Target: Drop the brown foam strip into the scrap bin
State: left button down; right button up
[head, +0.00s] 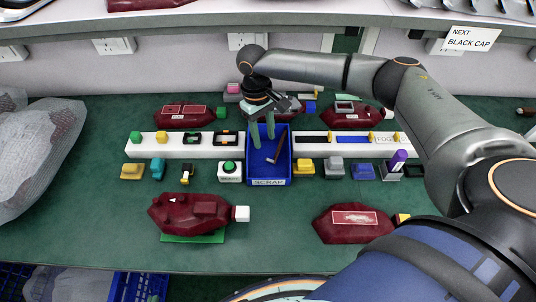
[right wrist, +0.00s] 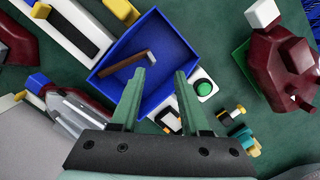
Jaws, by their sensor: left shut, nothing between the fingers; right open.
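The blue scrap bin (head: 252,166), labelled SCRAP, stands in the middle of the green bench. The brown foam strip (head: 277,149) lies inside it, bent at one end. The strip also shows in the right wrist view (right wrist: 124,65), inside the bin (right wrist: 178,45) and clear of the fingers. My right gripper (head: 262,138) is open and empty, pointing down over the bin. Its two green fingers show in the right wrist view (right wrist: 159,76) with nothing between them. My left gripper is not in the head view.
White rails (head: 185,150) with small parts flank the bin. Several dark red lamps (head: 190,214) lie in front and behind. A green button (head: 229,168) stands left of the bin. A wrapped bundle (head: 35,150) is at far left. The bench's front middle is clear.

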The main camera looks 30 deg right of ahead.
notch_tip(320, 180, up, 10)
jog(key=w, duration=0.1)
jog(key=shift+w+a, duration=0.15)
jog(key=shift+w, duration=0.1)
jog(key=shift+s, duration=0.1)
